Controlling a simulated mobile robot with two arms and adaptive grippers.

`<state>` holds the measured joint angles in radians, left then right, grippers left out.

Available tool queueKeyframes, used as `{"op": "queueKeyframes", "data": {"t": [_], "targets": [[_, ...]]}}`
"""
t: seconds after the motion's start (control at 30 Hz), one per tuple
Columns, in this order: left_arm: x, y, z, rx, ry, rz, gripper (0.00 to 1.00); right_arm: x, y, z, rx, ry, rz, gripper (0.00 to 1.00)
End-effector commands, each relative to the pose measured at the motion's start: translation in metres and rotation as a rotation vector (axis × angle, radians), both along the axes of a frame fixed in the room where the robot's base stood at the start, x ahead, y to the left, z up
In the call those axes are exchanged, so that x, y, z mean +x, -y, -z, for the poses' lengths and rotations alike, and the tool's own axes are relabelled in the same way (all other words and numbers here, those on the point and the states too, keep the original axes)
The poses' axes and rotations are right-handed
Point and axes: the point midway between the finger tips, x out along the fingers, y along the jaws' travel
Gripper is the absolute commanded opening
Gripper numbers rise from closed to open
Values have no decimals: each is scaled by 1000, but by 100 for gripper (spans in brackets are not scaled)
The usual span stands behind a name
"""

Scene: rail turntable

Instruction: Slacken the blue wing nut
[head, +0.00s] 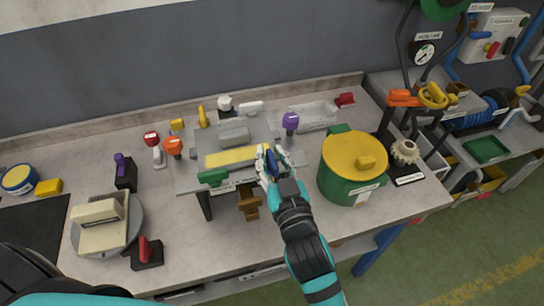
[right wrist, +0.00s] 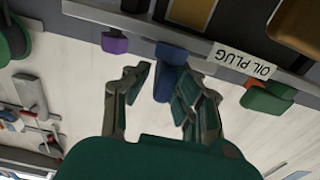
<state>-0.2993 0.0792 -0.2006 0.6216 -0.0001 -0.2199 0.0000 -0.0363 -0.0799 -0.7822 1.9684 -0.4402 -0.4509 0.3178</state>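The blue wing nut (head: 270,160) is at the front edge of a grey fixture (head: 186,181) on the bench, partly hidden by my right gripper (head: 273,169). In the right wrist view the blue wing nut (right wrist: 167,75) hangs below the fixture's edge, between the two fingertips of my right gripper (right wrist: 160,92). The fingers are apart. A gap shows on the left side of the nut; the right finger overlaps its edge, so I cannot tell whether it touches. My left gripper is not in view.
An "OIL PLUG" label (right wrist: 241,60) and a green handle (right wrist: 268,100) are close by on the fixture. A purple knob (right wrist: 115,43) is on the other side. A green pot with a yellow lid (head: 352,165) stands right of my right gripper. Bench front left of the fixture is partly free.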

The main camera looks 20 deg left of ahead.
Motion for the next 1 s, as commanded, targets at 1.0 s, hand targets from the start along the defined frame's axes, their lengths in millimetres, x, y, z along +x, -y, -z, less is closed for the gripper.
{"op": "queueKeyframes", "data": {"t": [1.0], "targets": [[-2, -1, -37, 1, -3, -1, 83, 3, 3, -2, -16, 7, -326, 0]]}}
